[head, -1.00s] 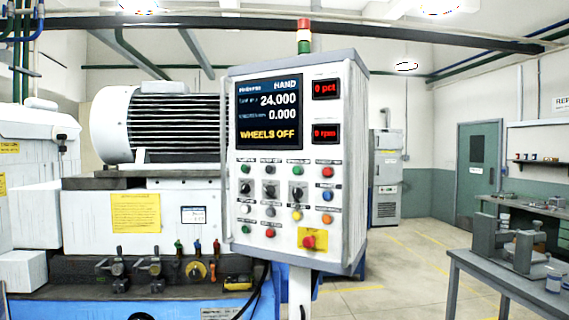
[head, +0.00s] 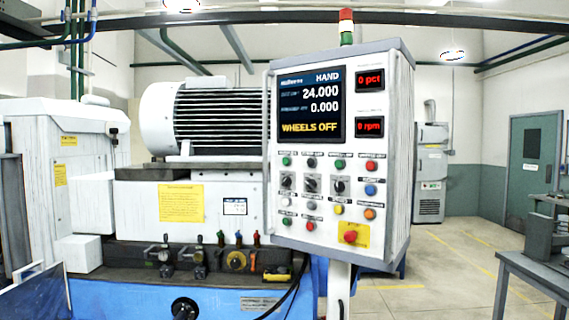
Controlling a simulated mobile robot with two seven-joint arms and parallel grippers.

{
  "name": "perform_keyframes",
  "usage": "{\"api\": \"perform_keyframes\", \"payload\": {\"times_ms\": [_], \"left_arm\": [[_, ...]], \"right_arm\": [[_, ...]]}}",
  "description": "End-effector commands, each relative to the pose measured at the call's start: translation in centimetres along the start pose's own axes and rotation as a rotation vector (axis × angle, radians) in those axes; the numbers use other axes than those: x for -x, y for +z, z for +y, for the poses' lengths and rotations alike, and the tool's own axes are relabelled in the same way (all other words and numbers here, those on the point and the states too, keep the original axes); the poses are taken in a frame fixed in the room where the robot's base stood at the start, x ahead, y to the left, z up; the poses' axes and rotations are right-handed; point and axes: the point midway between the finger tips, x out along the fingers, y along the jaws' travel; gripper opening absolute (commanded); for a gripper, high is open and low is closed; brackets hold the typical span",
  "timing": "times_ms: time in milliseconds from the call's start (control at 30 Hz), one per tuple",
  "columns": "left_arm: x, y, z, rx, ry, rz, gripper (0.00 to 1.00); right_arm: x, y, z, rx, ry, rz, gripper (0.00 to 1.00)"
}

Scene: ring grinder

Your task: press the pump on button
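The control panel (head: 398,150) stands upright in the head view, right of the grinder. Its screen (head: 311,104) reads HAND, 24.000, 0.000 and WHEELS OFF. Below are rows of buttons and knobs. Green buttons show at the top left (head: 286,161), top row third (head: 340,164) and bottom left (head: 286,221). A red button (head: 371,166) ends the top row, with a blue one below it. A red mushroom button (head: 351,237) sits on a yellow plate. The small labels are too blurred to tell which button is pump on. Neither of my grippers is in view.
The white grinder body (head: 160,205) with its motor (head: 172,118) and levers fills the left. A cable hangs below the panel. A grey workbench (head: 537,272) stands at the lower right. Open floor (head: 440,270) lies between panel and bench.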

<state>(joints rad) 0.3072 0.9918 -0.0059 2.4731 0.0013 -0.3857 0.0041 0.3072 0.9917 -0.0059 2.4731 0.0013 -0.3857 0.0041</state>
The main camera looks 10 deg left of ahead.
Motion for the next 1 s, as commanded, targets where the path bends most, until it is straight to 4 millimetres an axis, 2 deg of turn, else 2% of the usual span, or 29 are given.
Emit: {"api": "perform_keyframes", "payload": {"times_ms": [33, 100, 1000], "left_arm": [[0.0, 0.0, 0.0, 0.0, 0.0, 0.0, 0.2], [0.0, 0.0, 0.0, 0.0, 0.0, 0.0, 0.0], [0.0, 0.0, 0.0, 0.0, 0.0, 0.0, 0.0]], "right_arm": [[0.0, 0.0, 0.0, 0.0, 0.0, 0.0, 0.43], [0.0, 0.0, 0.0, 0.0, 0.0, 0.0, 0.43], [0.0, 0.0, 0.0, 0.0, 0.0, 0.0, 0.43]]}}
